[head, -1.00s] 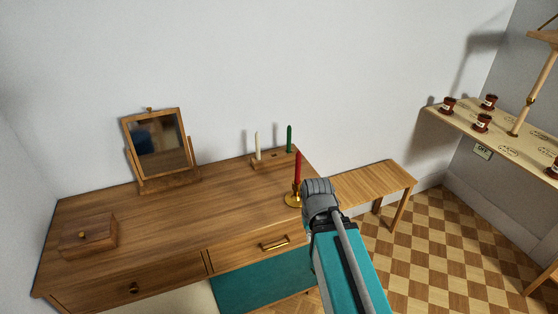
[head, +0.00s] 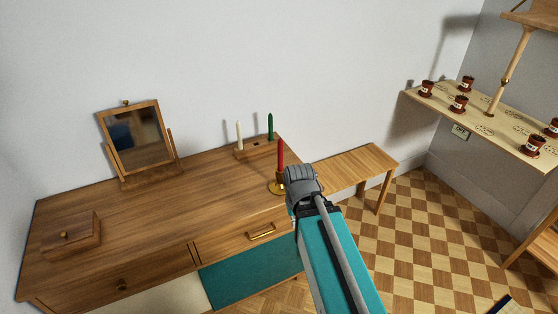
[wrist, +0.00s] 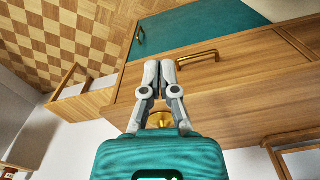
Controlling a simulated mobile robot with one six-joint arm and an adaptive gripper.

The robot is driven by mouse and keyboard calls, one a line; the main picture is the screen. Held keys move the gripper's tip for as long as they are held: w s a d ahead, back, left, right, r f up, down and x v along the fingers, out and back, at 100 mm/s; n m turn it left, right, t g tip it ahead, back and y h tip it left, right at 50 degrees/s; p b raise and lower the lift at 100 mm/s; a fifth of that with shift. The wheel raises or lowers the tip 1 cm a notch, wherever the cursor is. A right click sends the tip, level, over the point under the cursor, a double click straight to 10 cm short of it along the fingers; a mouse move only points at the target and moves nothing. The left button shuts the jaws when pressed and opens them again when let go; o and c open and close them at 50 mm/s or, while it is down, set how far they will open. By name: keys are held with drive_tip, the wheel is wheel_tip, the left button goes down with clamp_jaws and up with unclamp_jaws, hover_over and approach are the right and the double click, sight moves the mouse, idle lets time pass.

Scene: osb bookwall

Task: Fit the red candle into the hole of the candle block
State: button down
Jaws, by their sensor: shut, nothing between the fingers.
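The red candle (head: 281,154) stands upright in a brass holder (head: 275,188) near the right end of the desk. The candle block (head: 242,154) is a low wooden block behind it, bearing a white candle (head: 239,135) and a green candle (head: 270,126). A small dark spot, perhaps the hole, shows between them. In the wrist view my gripper (wrist: 160,64) is shut and empty. A brass disc, likely the holder (wrist: 160,119), shows partly behind its fingers; the red candle cannot be made out there. In the head view my arm hides the fingers, just right of the candle.
A mirror (head: 138,137) and a wooden box (head: 71,237) stand on the desk (head: 170,205), left of the candles. The desk's middle is clear. A low wooden bench (head: 355,166) adjoins it at right. A wall shelf (head: 485,122) with several dark red jars is farther right.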

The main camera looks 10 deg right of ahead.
drive_tip(key=c, duration=1.1)
unclamp_jaws()
drive_tip(key=shift+o, duration=1.4)
drive_tip(key=shift+w+r+p, duration=0.3)
drive_tip(key=o, duration=0.4)
drive_tip(key=shift+w+r+m+p, duration=0.6)
drive_tip(key=shift+w+r+p, duration=0.25)
wheel_tip(320, 180, up, 21)
drive_tip(key=m+p, duration=1.6)
drive_tip(key=p, duration=0.5)
hover_over(280, 140)
drive_tip(key=shift+w+r, duration=0.1)
wheel_tip(280, 140, down, 9)
drive_tip(key=b, duration=0.8)
drive_tip(key=shift+r, duration=0.2)
